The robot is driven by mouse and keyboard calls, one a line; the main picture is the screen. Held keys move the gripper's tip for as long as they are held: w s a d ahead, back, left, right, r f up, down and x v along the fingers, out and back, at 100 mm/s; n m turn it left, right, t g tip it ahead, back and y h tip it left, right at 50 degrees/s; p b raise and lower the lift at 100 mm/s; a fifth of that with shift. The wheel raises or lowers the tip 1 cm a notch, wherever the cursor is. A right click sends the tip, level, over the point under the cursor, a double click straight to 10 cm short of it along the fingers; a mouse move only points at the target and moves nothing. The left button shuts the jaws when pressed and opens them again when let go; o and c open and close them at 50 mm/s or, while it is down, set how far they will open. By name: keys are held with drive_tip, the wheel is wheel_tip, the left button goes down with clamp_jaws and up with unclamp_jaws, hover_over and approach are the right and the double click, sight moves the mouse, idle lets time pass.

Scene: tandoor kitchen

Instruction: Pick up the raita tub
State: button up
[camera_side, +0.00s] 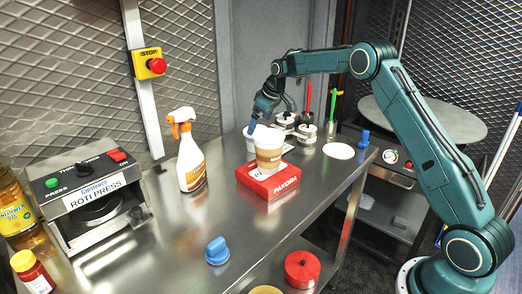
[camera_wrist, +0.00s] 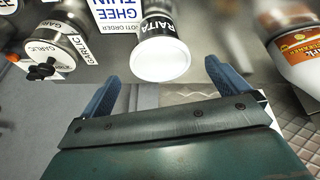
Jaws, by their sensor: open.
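The raita tub (camera_wrist: 160,55) is a small tub with a white lid and a black RAITA label. It shows at the top middle of the wrist view. In the side view, a white tub (camera_side: 250,144), likely the same one, is partly hidden behind a paper cup. My gripper (camera_wrist: 160,72) is open, its two blue fingers apart with nothing held between them. The tub appears between and beyond the fingertips. In the side view my gripper (camera_side: 255,122) points down just above the white tub; the exact gap cannot be told.
A paper cup (camera_side: 268,150) stands on a red pakora box (camera_side: 268,180) close by. A spray bottle (camera_side: 188,155) stands to the left. A garlic jar (camera_wrist: 50,50) and a ghee label (camera_wrist: 115,12) are left of the tub. The front steel counter is mostly clear.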

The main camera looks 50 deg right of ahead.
sight(258, 127)
drive_tip(key=shift+x, duration=1.75)
drive_tip(key=shift+r, duration=0.1)
drive_tip(key=c, duration=1.5)
drive_tip(key=shift+o, duration=0.2)
drive_tip(key=shift+r, duration=0.1)
wheel_tip(258, 127, up, 10)
